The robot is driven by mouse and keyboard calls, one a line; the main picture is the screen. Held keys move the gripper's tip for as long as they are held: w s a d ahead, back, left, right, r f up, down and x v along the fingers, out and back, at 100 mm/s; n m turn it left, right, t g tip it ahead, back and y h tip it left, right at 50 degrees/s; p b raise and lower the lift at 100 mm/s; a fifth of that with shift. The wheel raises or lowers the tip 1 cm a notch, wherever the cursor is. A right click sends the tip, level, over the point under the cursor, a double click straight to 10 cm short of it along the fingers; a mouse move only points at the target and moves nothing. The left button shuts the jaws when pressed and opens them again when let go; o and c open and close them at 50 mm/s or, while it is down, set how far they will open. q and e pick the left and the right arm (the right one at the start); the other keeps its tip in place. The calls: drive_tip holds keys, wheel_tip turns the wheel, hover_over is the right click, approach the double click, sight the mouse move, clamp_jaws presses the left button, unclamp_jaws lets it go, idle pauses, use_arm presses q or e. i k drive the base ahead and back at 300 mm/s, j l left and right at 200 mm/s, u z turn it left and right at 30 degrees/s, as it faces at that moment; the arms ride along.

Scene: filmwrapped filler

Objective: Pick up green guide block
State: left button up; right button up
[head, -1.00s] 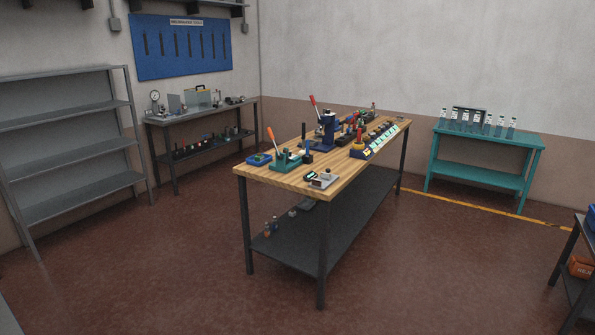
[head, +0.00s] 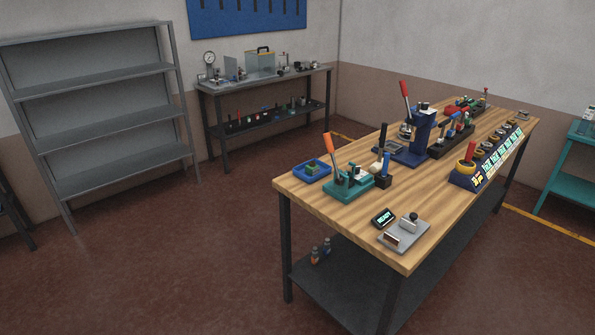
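A small green block (head: 313,169) lies in a blue tray (head: 323,178) at the near left corner of the wooden workbench (head: 345,212). It looks like the green guide block, but it is small in the picture and its shape is hard to make out. Neither of my grippers shows in the head view.
A teal press with an orange handle (head: 328,146) stands right beside the blue tray. A blue press (head: 420,132), a small READY display (head: 384,218) and a grey plate fixture (head: 404,236) share the bench. Open floor (head: 190,260) lies left of the bench.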

sight(311, 170)
drive_tip(key=i+j+z, duration=0.15)
drive_tip(key=i+j, duration=0.15)
drive_tip(key=i, duration=0.15)
drive_tip(key=i+j+z, duration=0.1)
drive_tip(key=i+j, duration=0.3)
drive_tip(key=i+j+z, duration=0.15)
drive_tip(key=i+j, duration=0.25)
drive_tip(key=i+j+z, duration=0.15)
drive_tip(key=i+j, duration=0.2)
drive_tip(key=i+j+z, duration=0.1)
drive_tip(key=i+j, duration=0.25)
drive_tip(key=j, duration=0.25)
drive_tip(key=i+j+z, duration=0.15)
drive_tip(key=i+j, duration=0.2)
drive_tip(key=j, duration=0.15)
drive_tip(key=i+j+z, duration=0.1)
drive_tip(key=i+j, duration=0.2)
drive_tip(key=j, duration=0.25)
drive_tip(key=i+j+z, duration=0.15)
drive_tip(key=i+j, duration=0.15)
drive_tip(key=j, duration=0.3)
